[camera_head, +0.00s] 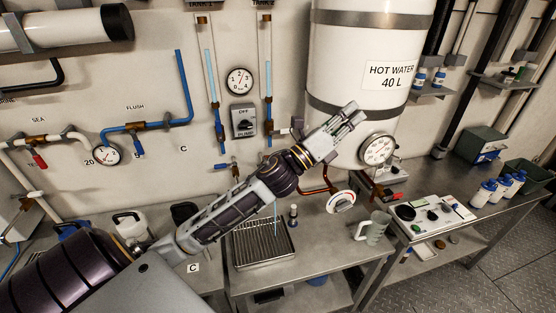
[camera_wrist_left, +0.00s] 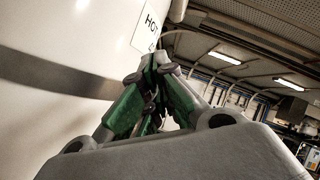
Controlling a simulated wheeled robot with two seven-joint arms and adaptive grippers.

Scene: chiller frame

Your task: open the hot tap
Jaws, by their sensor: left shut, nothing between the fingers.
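The white hot water tank (camera_head: 350,45), labelled "HOT WATER 40 L", hangs at the upper middle of the head view; its curved side and dark band also fill the left of the wrist view (camera_wrist_left: 60,45). A copper pipe (camera_head: 331,180) runs below it, near a white round part with red on it (camera_head: 341,202). I cannot tell which fitting is the hot tap; my left arm hides part of this area. My left gripper (camera_head: 352,114) is raised in front of the tank's lower side. Its fingers are together and empty, also in the wrist view (camera_wrist_left: 160,62). My right gripper is not in view.
Blue-capped bottles (camera_head: 484,193) stand further right. Pipes and a switch box (camera_head: 243,121) line the wall.

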